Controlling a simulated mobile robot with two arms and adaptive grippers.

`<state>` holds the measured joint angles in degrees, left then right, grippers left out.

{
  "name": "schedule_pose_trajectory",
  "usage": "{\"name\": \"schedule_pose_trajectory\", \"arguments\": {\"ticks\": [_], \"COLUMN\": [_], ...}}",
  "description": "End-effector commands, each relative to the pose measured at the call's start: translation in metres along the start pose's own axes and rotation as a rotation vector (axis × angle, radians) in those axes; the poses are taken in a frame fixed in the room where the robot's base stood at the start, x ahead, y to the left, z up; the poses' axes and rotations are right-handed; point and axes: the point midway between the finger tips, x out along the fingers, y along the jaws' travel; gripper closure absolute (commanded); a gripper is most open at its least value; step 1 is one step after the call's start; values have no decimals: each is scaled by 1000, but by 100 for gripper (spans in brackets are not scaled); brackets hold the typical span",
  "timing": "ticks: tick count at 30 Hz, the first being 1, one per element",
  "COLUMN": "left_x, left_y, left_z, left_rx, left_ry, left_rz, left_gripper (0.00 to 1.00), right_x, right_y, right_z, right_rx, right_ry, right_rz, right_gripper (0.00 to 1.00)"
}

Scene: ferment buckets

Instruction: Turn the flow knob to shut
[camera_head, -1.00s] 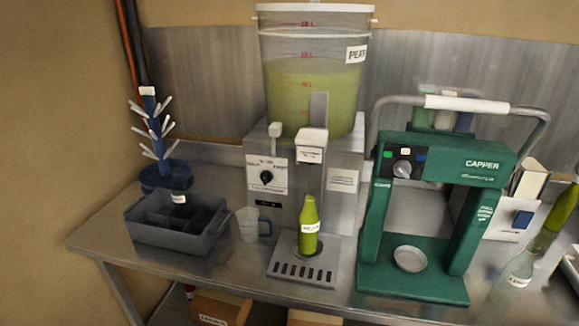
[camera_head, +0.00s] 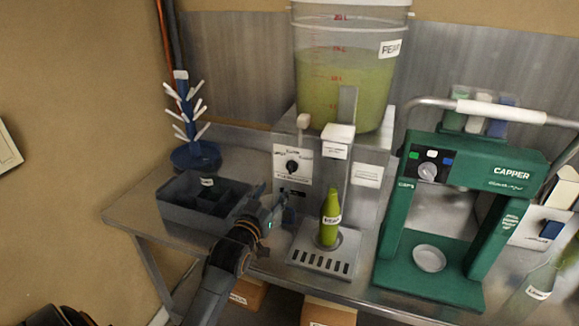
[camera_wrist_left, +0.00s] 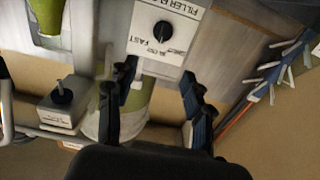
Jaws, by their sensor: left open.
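The flow knob (camera_head: 292,167) is a small black round knob on the white label plate (camera_head: 302,151) of the grey filler. In the left wrist view the knob (camera_wrist_left: 162,31) shows near the top, with the word FAST beside it. My left gripper (camera_head: 273,205) is open and empty, below and slightly left of the knob. In the left wrist view the fingers (camera_wrist_left: 158,76) are spread apart, and the knob is beyond their tips, not touched. A green bottle (camera_head: 330,222) stands upright on the drip tray (camera_head: 318,263) under the spout. My right gripper is not in view.
A large bucket of green liquid (camera_head: 345,80) sits on the filler. A green capper (camera_head: 468,165) stands right of it. A dark divided bin (camera_head: 190,217) and a blue bottle tree (camera_head: 190,130) are at the left, close to my left arm.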

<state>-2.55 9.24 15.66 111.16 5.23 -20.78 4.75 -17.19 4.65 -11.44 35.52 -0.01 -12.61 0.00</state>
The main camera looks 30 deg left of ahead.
Motion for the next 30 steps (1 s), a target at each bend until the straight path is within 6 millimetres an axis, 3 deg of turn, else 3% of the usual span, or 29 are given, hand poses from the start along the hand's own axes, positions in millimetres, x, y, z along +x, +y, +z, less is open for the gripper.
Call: {"name": "schedule_pose_trajectory", "arguments": {"ticks": [15, 21, 30], "left_x": [96, 114, 120], "left_y": [0, 1, 1], "left_z": [-2, 0, 1], "left_rx": [1, 2, 1], "left_ry": [-3, -2, -3], "left_rz": [0, 1, 1], "left_gripper": [48, 48, 48], "right_x": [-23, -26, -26], "right_y": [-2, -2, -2], "right_z": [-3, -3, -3], "right_rx": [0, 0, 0], "right_ry": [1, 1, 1], "right_rz": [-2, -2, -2], "right_gripper": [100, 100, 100]}}
